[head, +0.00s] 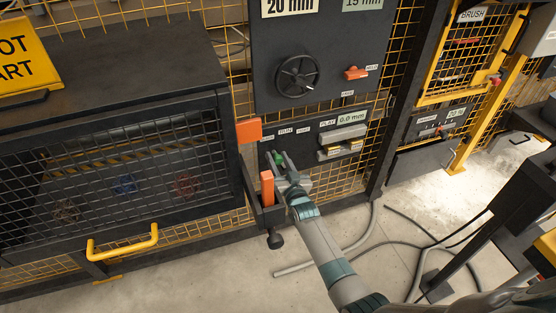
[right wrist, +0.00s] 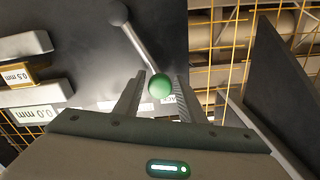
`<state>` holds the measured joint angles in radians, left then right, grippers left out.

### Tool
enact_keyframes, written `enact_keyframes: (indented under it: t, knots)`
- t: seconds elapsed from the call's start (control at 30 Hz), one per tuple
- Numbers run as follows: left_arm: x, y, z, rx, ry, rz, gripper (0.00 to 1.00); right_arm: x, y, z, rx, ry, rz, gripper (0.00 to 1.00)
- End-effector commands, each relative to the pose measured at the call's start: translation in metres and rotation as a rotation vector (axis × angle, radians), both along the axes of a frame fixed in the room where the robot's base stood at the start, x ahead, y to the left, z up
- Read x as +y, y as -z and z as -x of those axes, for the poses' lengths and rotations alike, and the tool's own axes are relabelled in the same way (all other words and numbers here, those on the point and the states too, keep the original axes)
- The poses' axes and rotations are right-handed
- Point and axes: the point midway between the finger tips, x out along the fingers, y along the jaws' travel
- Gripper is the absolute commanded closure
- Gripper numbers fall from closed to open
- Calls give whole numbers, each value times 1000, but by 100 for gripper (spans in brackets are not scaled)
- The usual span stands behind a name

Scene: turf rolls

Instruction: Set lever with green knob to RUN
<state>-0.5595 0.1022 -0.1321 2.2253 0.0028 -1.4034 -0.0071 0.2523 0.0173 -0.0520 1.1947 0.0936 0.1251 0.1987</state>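The lever with the green knob is mounted on the dark lower panel. In the right wrist view, its grey rod (right wrist: 136,44) runs from a dark round pivot (right wrist: 117,13) to the green knob (right wrist: 160,86). My right gripper (right wrist: 159,92) is open, with one finger on each side of the knob; I cannot tell whether either finger touches it. In the head view, the right gripper (head: 277,156) reaches to the panel and partly hides the green knob (head: 281,161). A small RUN label (head: 285,131) sits above it. My left gripper is not in view.
An orange block (head: 249,130) and an orange upright (head: 267,188) stand close left of my right gripper. A black handwheel (head: 298,79) is above. A dark mesh cabinet (head: 110,42) fills the left.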

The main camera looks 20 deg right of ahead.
Motion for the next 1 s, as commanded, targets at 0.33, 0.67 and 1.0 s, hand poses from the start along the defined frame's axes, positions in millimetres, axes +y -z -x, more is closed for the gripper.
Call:
enact_keyframes:
  t: [0.33, 0.67, 1.0]
  knots:
    - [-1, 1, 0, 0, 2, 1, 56, -2, -1, 0, 2, 0, -18, 100]
    - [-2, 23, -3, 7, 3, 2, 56, -35, -8, -1, 13, 0, -325, 100]
    - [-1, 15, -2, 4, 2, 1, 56, -45, -9, -1, 19, -2, -442, 100]
